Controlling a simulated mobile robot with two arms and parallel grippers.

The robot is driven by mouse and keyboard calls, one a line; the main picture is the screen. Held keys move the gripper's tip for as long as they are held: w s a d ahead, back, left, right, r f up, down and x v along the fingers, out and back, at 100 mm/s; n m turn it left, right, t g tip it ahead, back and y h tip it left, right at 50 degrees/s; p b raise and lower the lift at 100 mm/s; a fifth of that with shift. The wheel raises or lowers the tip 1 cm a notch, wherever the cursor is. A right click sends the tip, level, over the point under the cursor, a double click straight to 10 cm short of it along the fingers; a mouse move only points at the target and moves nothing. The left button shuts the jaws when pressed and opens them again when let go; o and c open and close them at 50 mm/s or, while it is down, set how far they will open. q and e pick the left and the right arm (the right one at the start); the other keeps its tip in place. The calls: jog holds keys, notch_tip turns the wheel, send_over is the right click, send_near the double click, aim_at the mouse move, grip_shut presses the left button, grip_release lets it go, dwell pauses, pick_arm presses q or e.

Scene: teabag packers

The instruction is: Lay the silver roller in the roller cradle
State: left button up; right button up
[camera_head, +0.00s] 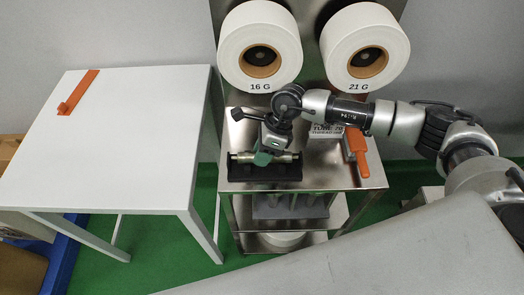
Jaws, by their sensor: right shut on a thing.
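The silver roller (243,157) lies horizontally at the black roller cradle (264,174) on the front left of the steel cart top. My right gripper (268,157) points down and is shut on the roller near its middle, hiding part of it. The roller's ends show on both sides of the gripper, at the level of the cradle's end supports. I cannot tell whether it rests fully in them. My left gripper is not in view.
Two large white rolls, marked 16 G (261,85) and 21 G (366,87), hang behind the cart. An orange tool (357,150) and a labelled box (325,131) are right of the cradle. A white table (130,135) with an orange piece (77,93) stands left.

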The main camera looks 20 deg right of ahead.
jog(key=o, duration=1.1)
jog(key=shift+c, duration=0.2)
